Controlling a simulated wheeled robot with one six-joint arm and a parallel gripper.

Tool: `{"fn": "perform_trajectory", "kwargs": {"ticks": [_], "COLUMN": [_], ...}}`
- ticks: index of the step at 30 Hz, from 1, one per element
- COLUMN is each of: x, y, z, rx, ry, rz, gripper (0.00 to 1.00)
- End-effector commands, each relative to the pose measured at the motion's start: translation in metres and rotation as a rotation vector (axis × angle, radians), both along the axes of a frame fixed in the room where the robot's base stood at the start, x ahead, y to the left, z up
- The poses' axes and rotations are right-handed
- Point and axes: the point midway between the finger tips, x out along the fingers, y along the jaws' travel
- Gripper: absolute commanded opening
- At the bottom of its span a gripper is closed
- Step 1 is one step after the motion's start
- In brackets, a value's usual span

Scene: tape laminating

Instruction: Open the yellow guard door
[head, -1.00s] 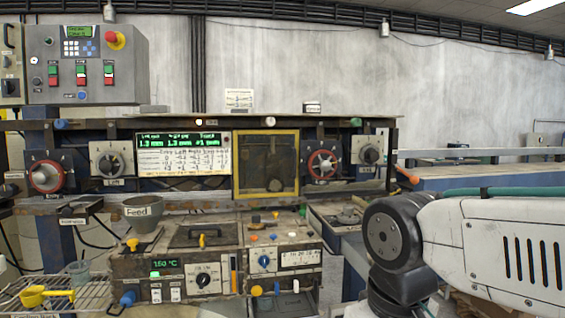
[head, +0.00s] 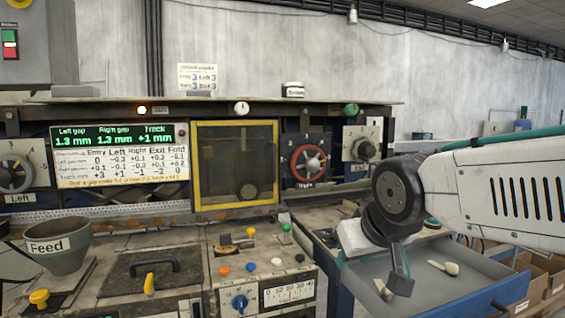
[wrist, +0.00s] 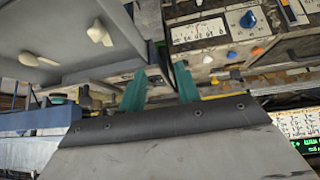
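The yellow guard door (head: 235,208) is a yellow frame around a dark, see-through panel, set in the machine's upright face. It looks shut, and dim round parts show behind it. My gripper's body shows in the head view below the dark wrist joint, right of the door and over an open drawer; its fingers are mostly hidden there. In the wrist view my gripper (wrist: 160,88) has two teal fingers standing apart with nothing between them. The guard door is not clearly visible in the wrist view.
A grey drawer with a blue front (head: 470,300) stands open at the right, holding pale scoops (head: 451,268). A red-rimmed dial (head: 308,162) is right of the door; a readout panel (head: 118,155) is left. A Feed cup (head: 58,247) and knobbed control box (head: 262,268) stand in front.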

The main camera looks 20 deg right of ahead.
Motion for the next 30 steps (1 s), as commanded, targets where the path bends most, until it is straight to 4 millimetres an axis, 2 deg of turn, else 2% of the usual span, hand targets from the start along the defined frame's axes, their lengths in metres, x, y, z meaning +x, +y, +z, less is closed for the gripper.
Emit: {"fn": "perform_trajectory", "kwargs": {"ticks": [1, 3, 6, 10, 13, 18, 23, 30], "x": [0.037, 0.088, 0.152, 0.211, 0.238, 0.258, 0.275, 0.313], "y": [-0.006, -0.012, -0.013, -0.002, 0.009, 0.02, 0.026, 0.033], "z": [0.013, 0.034, 0.061, 0.088, 0.1, 0.109, 0.111, 0.11], "rx": [-0.016, -0.032, -0.031, 0.008, 0.047, 0.095, 0.106, 0.105], "ry": [-0.099, -0.253, -0.461, -0.678, -0.791, -0.886, -0.902, -0.9], "rz": [-0.01, -0.012, 0.023, 0.106, 0.172, 0.241, 0.254, 0.252], "gripper": [0.33, 0.33, 0.33, 0.33, 0.33, 0.33, 0.33, 0.33]}}
